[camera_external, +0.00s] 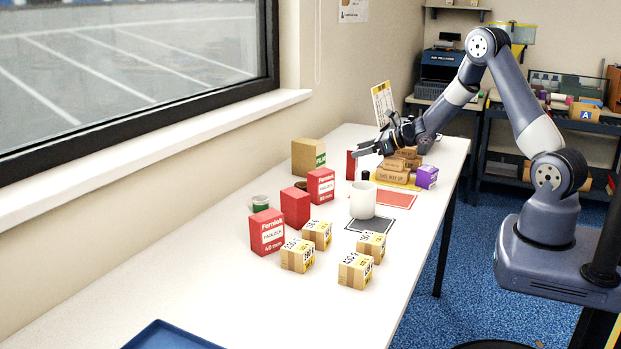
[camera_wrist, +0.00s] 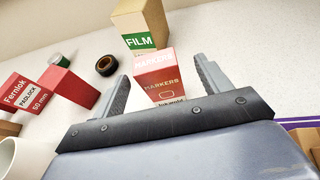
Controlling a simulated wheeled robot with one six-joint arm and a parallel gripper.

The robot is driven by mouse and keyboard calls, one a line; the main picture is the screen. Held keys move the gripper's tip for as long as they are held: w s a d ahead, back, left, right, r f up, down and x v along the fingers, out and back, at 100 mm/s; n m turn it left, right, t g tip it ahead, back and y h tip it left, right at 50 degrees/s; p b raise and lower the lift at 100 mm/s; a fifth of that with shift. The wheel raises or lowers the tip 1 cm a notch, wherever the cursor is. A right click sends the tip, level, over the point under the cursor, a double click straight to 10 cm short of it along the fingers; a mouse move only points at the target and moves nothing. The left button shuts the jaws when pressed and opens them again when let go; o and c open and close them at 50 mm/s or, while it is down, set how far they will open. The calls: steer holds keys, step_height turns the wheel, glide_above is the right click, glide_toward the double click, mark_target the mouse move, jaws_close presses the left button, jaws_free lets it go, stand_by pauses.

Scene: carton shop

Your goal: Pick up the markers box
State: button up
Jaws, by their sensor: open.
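The red and white markers box (camera_wrist: 155,76) stands upright on the white table in the wrist view. Its lettered face shows, and its lower part is partly cut off by my gripper's body. In the external view a red box edge (camera_external: 350,165), which appears to be the same box, shows just below and left of the fingers. My gripper (camera_external: 362,151) is open and empty, with its fingers pointing left above the table. In the wrist view the two fingers of my gripper (camera_wrist: 163,70) appear on either side of the markers box; whether they touch it cannot be told.
A brown film box (camera_external: 308,158) stands behind the markers box. Red Fernlok boxes (camera_external: 267,232), a white mug (camera_external: 362,201) and a dark tape roll (camera_wrist: 106,66) are nearby. Stacked cartons (camera_external: 393,176) and a purple box (camera_external: 427,178) lie to the right.

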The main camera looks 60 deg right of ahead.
mark_target(350, 152)
steer(key=p+x, duration=0.1)
steer(key=x, duration=0.1)
steer(key=p+x, duration=0.1)
steer(key=x, duration=0.1)
steer(key=shift+w+a, duration=0.25)
steer(key=shift+w+f, duration=0.15)
steer(key=shift+w, duration=0.2)
steer(key=shift+c, duration=0.4)
steer(key=c, duration=1)
